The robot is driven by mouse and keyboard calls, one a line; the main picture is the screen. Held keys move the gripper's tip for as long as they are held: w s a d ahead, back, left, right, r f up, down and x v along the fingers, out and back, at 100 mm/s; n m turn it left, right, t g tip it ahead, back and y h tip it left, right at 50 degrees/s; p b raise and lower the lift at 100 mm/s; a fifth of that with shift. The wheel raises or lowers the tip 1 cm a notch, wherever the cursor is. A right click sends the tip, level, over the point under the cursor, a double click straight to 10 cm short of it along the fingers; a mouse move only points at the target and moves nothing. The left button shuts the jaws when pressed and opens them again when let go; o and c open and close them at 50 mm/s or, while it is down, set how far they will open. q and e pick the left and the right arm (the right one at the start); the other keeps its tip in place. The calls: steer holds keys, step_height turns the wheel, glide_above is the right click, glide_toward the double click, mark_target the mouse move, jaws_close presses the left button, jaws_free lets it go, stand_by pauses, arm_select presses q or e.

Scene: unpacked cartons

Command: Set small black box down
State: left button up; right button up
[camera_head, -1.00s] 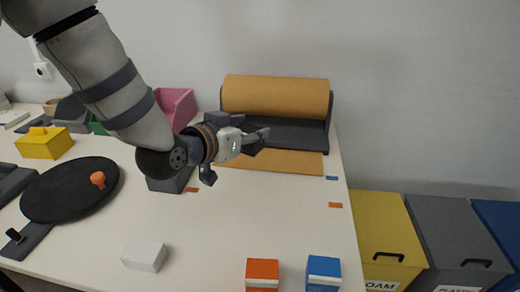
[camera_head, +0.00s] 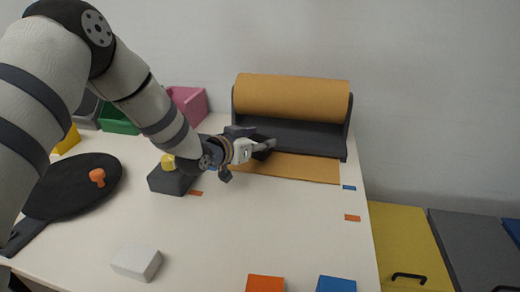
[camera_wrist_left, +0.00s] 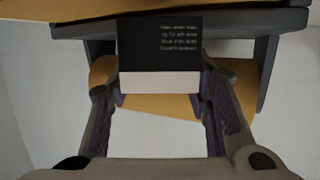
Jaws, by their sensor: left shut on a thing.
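My left gripper (camera_head: 250,152) reaches in from the left and hovers over the table in front of the brown paper roll. In the left wrist view, the gripper (camera_wrist_left: 160,85) is shut on the small black box (camera_wrist_left: 160,42). The box has white print on its black face and a white strip along its lower edge. It sits between the two fingers, with the brown paper behind it. In the head view the box is hard to tell from the dark gripper parts. My right gripper is not in view.
The paper roll (camera_head: 292,95) stands in a dark holder at the back. A grey block (camera_head: 170,182), black round plate (camera_head: 75,182), white box (camera_head: 136,262), orange box (camera_head: 266,283) and blue box (camera_head: 336,284) are on the table (camera_head: 250,225). The middle front is clear.

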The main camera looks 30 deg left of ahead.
arm_select(q)
step_height(320, 180, down, 2)
steer(key=shift+f, duration=0.15)
steer(key=shift+s, duration=0.1)
steer(key=shift+f, duration=0.2)
steer(key=o, duration=1)
steer(key=shift+o, duration=0.2)
